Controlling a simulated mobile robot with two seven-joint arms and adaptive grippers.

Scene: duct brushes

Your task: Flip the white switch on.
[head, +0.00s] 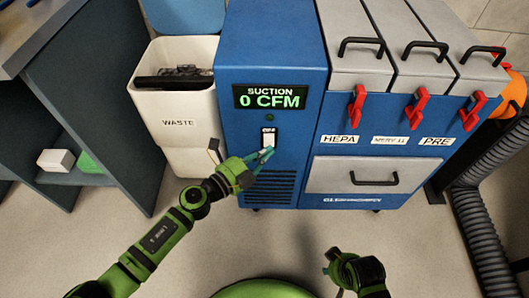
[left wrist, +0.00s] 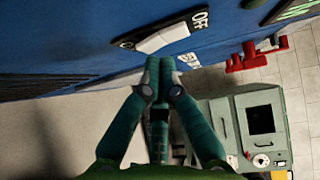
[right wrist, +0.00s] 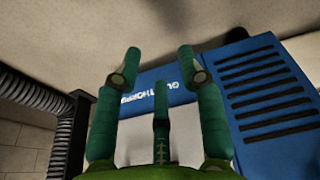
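The white rocker switch (head: 268,140) sits in a black plate on the front of the blue suction cabinet (head: 270,60). It also shows in the left wrist view (left wrist: 163,38), with "OFF" at one end of the plate. My left gripper (head: 266,153) is at the lower part of the switch. In the left wrist view its fingertips (left wrist: 160,62) are together with nothing between them, right by the rocker; whether they touch it I cannot tell. The display reads 0 CFM. My right gripper (right wrist: 158,52) is open and empty, low in front of the cabinet; it shows in the head view (head: 335,262).
A white waste bin (head: 178,115) stands left of the cabinet. Filter drawers with red latches (head: 357,107) and a lower drawer (head: 365,175) are to the right. A grey hose (head: 480,220) runs at far right. The floor in front is clear.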

